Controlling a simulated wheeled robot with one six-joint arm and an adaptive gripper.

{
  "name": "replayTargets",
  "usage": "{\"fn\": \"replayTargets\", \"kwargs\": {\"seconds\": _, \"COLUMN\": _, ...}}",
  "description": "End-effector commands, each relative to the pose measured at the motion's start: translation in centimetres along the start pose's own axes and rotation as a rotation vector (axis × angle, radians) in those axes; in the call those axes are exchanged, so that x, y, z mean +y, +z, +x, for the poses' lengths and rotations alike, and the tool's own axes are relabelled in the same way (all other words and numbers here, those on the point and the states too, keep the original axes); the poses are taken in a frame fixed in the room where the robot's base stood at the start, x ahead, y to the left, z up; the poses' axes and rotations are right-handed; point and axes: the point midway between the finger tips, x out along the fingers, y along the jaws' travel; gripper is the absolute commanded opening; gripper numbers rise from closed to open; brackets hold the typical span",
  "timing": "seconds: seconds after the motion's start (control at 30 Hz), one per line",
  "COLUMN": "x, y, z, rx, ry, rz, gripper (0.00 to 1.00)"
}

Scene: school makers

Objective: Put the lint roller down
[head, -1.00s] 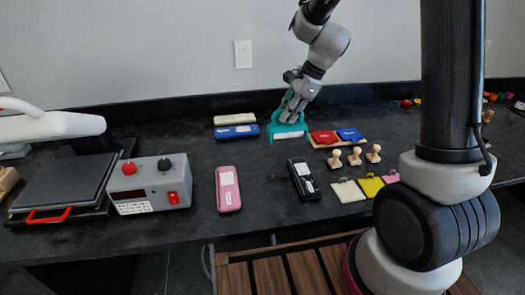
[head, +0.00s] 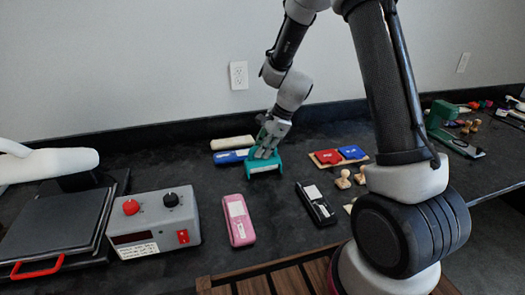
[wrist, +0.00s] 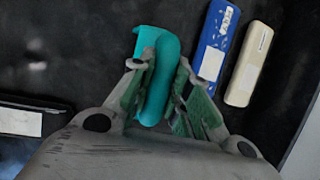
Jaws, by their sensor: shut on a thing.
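The lint roller (head: 264,167) is a teal piece with a rounded grip and a flat lower edge. My gripper (head: 268,143) is shut on it and points down over the bench. In the wrist view the lint roller (wrist: 158,80) sits between both fingers of my gripper (wrist: 155,90). I cannot tell whether its lower edge touches the bench. In the head view its left end is close to the right end of a blue case (head: 229,157).
A cream case (head: 232,143) lies behind the blue one. Red and blue pads (head: 338,156) lie to the right. A pink case (head: 238,220) and a black case (head: 315,204) lie in front. The dark bench (head: 275,200) between them is bare.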

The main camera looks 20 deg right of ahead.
Motion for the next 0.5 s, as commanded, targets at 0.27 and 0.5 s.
{"fn": "replayTargets", "kwargs": {"seconds": 0.27, "x": 0.07, "y": -0.20, "z": 0.50, "rx": 0.000, "ry": -0.001, "rz": -0.001, "gripper": 0.00}}
{"fn": "replayTargets", "kwargs": {"seconds": 0.5, "x": 0.14, "y": -0.30, "z": 0.76, "rx": 0.000, "ry": 0.000, "rz": -0.001, "gripper": 0.38}}
